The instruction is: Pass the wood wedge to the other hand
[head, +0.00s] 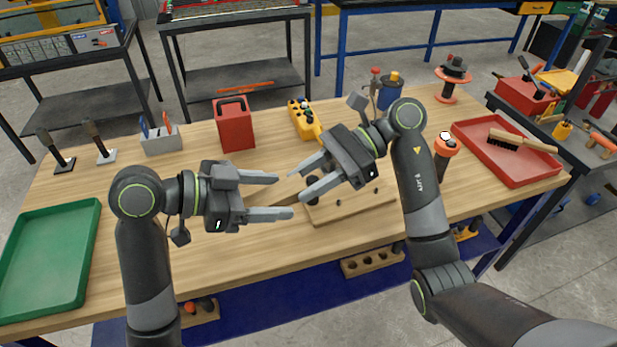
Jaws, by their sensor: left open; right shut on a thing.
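My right gripper (302,184) is shut on the wood wedge (311,175), a small pale piece between its fingers, held above the middle of the workbench. The wedge is much the same colour as the bench top and is partly hidden by the fingers, so its outline is hard to make out. My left gripper (284,196) is open and empty. Its fingers point right, toward the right gripper, with the fingertips close to those of the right gripper. I cannot tell whether they touch the wedge.
A wooden board (352,204) with dark knobs lies below the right gripper. A red box (235,130) and yellow holder (303,122) stand behind.

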